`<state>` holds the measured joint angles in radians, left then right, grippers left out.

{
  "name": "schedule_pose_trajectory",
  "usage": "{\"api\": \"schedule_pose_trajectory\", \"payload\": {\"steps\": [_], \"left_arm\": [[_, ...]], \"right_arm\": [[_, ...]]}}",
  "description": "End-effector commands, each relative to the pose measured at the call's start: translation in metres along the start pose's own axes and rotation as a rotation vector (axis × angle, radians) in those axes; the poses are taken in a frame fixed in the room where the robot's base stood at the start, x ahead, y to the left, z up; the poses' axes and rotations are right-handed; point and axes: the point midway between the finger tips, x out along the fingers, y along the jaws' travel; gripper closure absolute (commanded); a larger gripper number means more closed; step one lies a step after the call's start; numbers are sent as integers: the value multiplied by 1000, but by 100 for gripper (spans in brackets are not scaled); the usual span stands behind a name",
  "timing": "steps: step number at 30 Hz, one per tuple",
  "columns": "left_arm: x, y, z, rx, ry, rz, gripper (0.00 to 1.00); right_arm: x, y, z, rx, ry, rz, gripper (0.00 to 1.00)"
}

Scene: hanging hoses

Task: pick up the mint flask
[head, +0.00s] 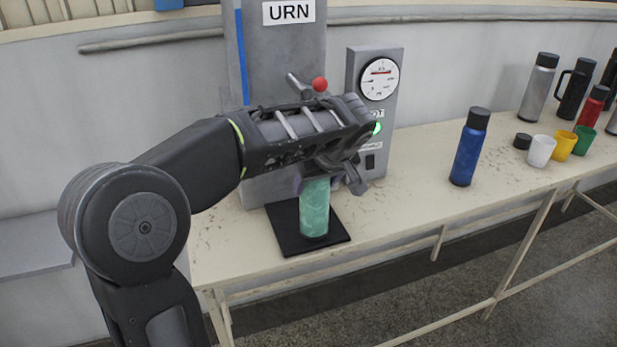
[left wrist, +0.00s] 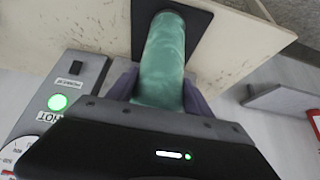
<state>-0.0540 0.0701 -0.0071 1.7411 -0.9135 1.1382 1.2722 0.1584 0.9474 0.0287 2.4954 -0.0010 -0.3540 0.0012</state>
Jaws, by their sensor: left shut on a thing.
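The mint flask (head: 314,208) stands upright on a black square mat (head: 285,238) on the bench, in front of the urn. My left gripper (head: 318,180) is around the upper part of the flask and shut on it. The gripper hides the top of the flask. In the left wrist view the flask (left wrist: 163,62) lies between the two purple-grey fingers, with its lower end over the black mat (left wrist: 201,30). I cannot tell whether its base touches the mat. My right gripper is not in view.
The grey urn (head: 285,60) and a gauge box (head: 397,95) with a green light stand behind the gripper. A blue flask (head: 469,148) stands to the right. Farther right are a white cup (head: 541,151), yellow cup (head: 564,146) and several flasks. The bench (head: 410,195) between is clear.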

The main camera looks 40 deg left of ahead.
Motion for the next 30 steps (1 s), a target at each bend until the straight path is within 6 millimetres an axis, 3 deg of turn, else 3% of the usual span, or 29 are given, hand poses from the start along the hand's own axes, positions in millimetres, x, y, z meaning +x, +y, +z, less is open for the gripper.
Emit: {"api": "schedule_pose_trajectory", "payload": {"steps": [6, 15, 30], "left_arm": [[-28, 1, 46, 1, 4, 6, 100], [-57, 1, 88, 0, 3, 4, 100], [-64, 0, 97, -1, 3, 2, 100]], "right_arm": [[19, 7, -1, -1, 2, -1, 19], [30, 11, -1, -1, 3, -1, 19], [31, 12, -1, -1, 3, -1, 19]]}}
